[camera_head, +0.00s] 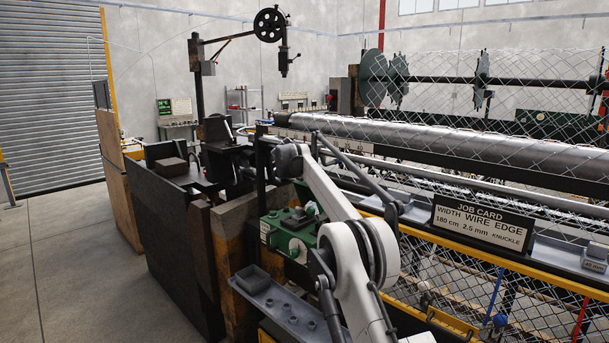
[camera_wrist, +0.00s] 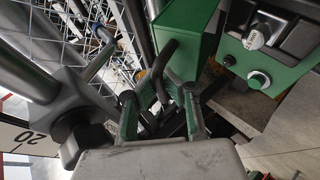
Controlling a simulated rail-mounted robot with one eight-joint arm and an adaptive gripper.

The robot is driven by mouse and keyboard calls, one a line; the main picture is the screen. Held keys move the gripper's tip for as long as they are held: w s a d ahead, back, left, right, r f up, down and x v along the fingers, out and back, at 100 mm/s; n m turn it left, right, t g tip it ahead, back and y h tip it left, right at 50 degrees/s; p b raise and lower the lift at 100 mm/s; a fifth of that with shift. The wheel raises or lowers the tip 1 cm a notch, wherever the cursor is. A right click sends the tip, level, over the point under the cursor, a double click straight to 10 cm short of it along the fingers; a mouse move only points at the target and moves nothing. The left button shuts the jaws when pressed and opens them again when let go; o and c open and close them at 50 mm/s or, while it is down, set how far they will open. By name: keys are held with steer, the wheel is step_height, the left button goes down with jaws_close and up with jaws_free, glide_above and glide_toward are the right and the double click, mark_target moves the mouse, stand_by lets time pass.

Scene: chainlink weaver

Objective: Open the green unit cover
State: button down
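A green unit (camera_head: 283,239) with a dark top and small fittings sits low beside my arm in the head view, partly hidden by the arm. In the wrist view, a green box-like part (camera_wrist: 187,38) stands ahead of the fingers, with a dark curved bar (camera_wrist: 163,62) at its near-left side. I cannot tell for sure whether this part is the cover. In the head view the fingers cannot be made out.
A wire mesh (camera_wrist: 88,20) and a grey roller (camera_wrist: 25,70) lie left in the wrist view. The long roller (camera_head: 450,145) and job card (camera_head: 482,227) are right in the head view. A grey tray (camera_head: 290,308) stands in front. The floor at left is clear.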

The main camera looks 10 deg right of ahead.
steer(key=c, duration=2.4)
jaws_free()
steer(key=shift+a, duration=0.1)
steer(key=o, duration=0.6)
steer(key=shift+s+a+r, duration=0.1)
steer(key=shift+r, duration=0.05)
steer(key=shift+c, duration=0.2)
steer(key=shift+s+a+r, duration=0.1)
steer(key=shift+s+a, duration=0.9)
steer(key=shift+s, duration=0.9)
steer(key=shift+s+a+r, duration=0.1)
steer(key=shift+s+a, duration=0.85)
steer(key=shift+s, duration=0.95)
steer(key=shift+s+a, duration=1)
steer(key=shift+s, duration=0.9)
